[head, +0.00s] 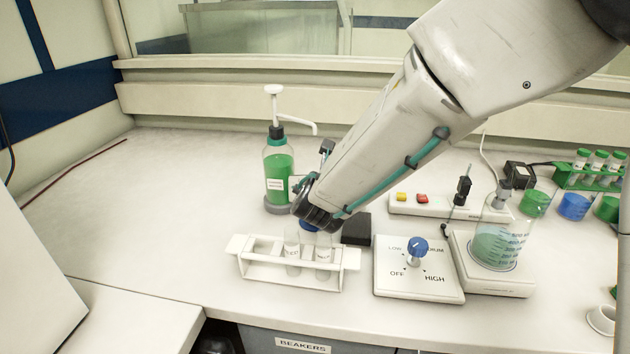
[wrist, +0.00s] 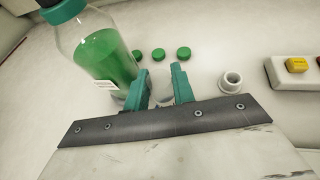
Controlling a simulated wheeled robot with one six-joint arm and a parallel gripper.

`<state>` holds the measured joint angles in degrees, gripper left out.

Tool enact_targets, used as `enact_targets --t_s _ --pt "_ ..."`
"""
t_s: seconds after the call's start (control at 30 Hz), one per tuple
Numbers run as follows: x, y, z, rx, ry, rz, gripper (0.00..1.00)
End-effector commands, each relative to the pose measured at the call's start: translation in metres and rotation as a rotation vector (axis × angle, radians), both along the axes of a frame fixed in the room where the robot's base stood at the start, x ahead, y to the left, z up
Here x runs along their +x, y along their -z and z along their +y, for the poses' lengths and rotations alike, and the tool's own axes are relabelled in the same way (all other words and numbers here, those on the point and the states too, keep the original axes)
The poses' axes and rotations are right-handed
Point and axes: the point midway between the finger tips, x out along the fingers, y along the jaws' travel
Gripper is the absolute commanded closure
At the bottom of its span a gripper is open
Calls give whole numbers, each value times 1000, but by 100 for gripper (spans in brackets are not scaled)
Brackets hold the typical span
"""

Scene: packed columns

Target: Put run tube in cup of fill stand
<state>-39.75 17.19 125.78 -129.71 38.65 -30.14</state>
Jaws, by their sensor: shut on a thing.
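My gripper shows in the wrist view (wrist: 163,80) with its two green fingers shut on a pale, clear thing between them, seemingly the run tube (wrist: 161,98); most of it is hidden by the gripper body. A pump bottle of green liquid (head: 279,172) stands behind the gripper, also in the wrist view (wrist: 98,50).
A white rack (head: 292,282) with two clear labelled tubes (head: 292,254) stands at the front. Several green caps (wrist: 158,54) lie beyond the fingers.

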Motion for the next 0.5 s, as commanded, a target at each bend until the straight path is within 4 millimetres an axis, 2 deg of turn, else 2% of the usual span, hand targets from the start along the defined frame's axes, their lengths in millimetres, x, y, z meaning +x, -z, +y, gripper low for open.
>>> enact_targets --t_s 0.33,0.37,0.4,0.43,0.5 --pt "0 4 0 0 0 1 100" --pt "0 4 0 0 0 0 72" --pt "0 4 0 0 0 0 61" --pt "0 4 0 0 0 0 53" --pt "0 3 0 0 0 0 53"
